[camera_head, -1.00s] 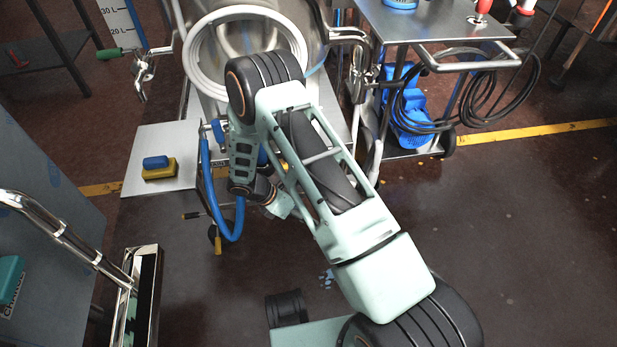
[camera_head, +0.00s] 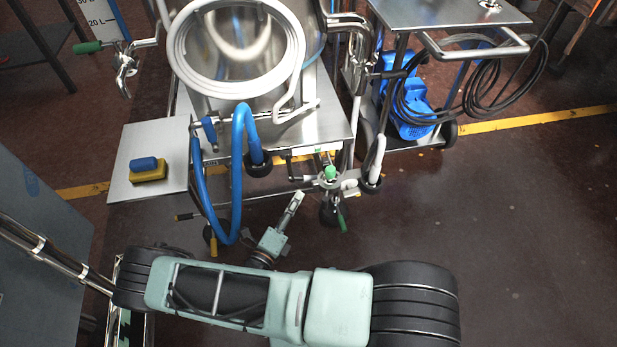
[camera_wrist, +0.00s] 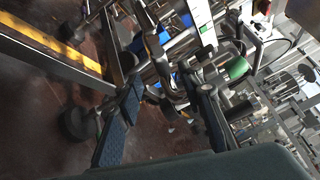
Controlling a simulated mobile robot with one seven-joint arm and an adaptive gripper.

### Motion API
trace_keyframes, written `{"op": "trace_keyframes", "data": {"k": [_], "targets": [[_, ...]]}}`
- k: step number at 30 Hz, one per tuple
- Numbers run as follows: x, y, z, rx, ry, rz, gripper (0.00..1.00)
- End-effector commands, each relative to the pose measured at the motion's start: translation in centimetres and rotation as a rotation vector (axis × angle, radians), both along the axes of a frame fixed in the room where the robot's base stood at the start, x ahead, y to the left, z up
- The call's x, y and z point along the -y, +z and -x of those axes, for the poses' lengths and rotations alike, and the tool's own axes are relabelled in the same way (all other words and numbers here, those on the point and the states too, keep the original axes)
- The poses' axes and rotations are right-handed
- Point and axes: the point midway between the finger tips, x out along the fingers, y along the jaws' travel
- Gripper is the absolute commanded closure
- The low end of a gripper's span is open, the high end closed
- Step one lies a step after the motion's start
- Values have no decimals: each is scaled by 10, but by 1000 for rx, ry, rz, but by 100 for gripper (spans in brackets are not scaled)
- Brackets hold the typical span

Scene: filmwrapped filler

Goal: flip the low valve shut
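The low valve (camera_head: 331,174) is a metal fitting with green-tipped handles under the front edge of the steel machine; one green grip points up and another green grip (camera_head: 342,224) hangs below. In the head view my gripper (camera_head: 296,200) is low in front of the machine, left of the valve and apart from it. In the wrist view my gripper (camera_wrist: 167,88) has its two dark fingers spread with a clear gap. A green grip (camera_wrist: 237,68) shows beyond the right finger, among pipes. I cannot tell which way the valve is set.
A blue hose (camera_head: 238,180) loops down left of my gripper. A steel side shelf (camera_head: 120,170) carries a blue and yellow sponge (camera_head: 147,170). A wheeled cart (camera_head: 440,15) with coiled black cable stands right. The floor at right is clear.

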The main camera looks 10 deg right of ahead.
Motion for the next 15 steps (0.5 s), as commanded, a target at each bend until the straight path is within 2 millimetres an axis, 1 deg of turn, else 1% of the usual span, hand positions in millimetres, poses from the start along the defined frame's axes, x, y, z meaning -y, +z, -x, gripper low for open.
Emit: {"op": "trace_keyframes", "data": {"k": [5,9,15], "targets": [[18,-2,-21,1,-5,-1,65],[35,-3,-43,0,-6,-1,65],[53,-2,-69,0,-5,-4,65]]}}
